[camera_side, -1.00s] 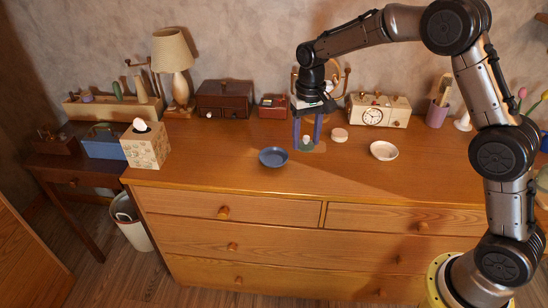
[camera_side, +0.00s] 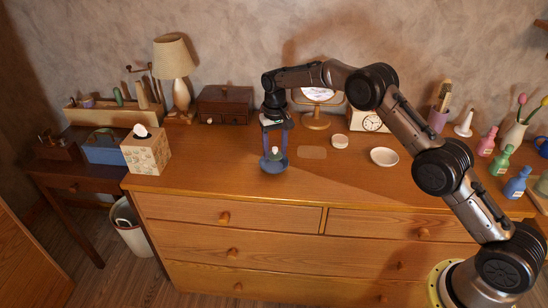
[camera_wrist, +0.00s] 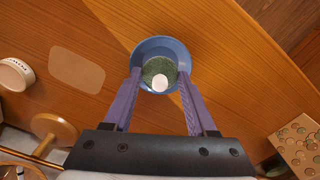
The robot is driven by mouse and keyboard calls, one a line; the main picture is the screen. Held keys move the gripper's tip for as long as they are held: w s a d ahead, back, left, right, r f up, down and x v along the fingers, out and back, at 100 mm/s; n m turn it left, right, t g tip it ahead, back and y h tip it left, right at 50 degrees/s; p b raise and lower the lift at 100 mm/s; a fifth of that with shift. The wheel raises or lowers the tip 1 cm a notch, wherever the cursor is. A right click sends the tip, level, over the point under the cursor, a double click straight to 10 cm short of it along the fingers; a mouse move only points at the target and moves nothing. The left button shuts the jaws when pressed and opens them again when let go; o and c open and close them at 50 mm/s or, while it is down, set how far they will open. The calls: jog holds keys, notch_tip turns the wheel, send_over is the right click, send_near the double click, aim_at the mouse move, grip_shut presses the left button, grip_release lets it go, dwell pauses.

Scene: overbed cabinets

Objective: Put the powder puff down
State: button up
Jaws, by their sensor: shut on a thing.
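The powder puff is a round green pad with a white knob (camera_wrist: 159,73), held between my gripper's purple fingers in the wrist view. It also shows in the side view (camera_side: 274,152). My gripper (camera_side: 275,151) is shut on it, pointing down. A round blue dish (camera_wrist: 160,44) lies directly under the puff, and its rim shows around it; it also shows in the side view (camera_side: 273,168). The puff is over or within the dish; I cannot tell whether it touches the bottom.
A bare flat mat (camera_side: 312,152) lies right of the dish. Beyond it are a small round tin (camera_side: 340,142) and a white bowl (camera_side: 384,157). A mirror stand (camera_side: 316,122) and a clock (camera_side: 372,121) stand behind. The dresser front is clear; a tissue box (camera_side: 146,150) is left.

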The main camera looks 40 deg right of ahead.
aim_at(274, 159)
jog(key=shift+w+f, duration=0.15)
jog(key=shift+f, duration=0.1)
jog(key=shift+w+f, duration=0.1)
jog(key=shift+f, duration=1.45)
jog(key=shift+f, duration=0.35)
